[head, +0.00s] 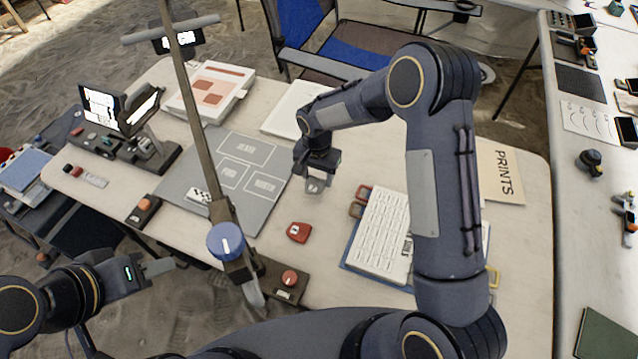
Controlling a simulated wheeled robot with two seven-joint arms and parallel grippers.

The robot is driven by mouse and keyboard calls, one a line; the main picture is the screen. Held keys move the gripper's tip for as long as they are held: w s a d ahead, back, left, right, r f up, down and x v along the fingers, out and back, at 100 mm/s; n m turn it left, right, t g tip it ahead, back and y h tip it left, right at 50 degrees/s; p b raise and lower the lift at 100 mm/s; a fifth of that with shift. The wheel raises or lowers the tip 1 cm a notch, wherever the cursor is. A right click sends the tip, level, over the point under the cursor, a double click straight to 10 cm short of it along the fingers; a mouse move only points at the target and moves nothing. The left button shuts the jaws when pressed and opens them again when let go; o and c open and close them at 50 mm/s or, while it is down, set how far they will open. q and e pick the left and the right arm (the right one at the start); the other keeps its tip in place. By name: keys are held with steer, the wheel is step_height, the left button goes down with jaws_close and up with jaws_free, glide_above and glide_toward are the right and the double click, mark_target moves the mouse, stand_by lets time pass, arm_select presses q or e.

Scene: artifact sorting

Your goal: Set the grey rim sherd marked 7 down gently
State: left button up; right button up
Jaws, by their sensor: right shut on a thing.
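My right gripper (316,184) hangs over the table, to the right of the grey sorting mat. It is shut on a small grey piece (314,187), mostly hidden between the fingers. The number on it is too small to read. I cannot tell for sure whether it touches the tabletop. My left gripper (158,267) is low on the left, off the table's front edge, with nothing visible in it; its opening cannot be judged. The grey mat (205,160) has white-outlined labelled fields, and a black-and-white checked scale card (199,196) lies on its lower part.
A red piece with a white mark (299,232) lies on the table in front of my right gripper. A slanted post with a blue knob (225,241) crosses the mat's front. Bare tabletop surrounds the red piece.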

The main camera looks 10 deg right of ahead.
mark_target(319, 179)
steer(key=shift+d+f+b, duration=0.15)
steer(key=shift+f+b, duration=0.3)
steer(key=shift+f, duration=0.45)
steer(key=shift+d+f+b, duration=0.1)
steer(key=shift+f+b, duration=0.3)
steer(key=shift+f, duration=0.5)
steer(key=shift+f, duration=0.15)
steer(key=o, duration=1)
steer(key=shift+c, duration=0.2)
steer(key=shift+r, duration=0.65)
step_height(319, 179, up, 11)
steer(key=shift+b, duration=0.3)
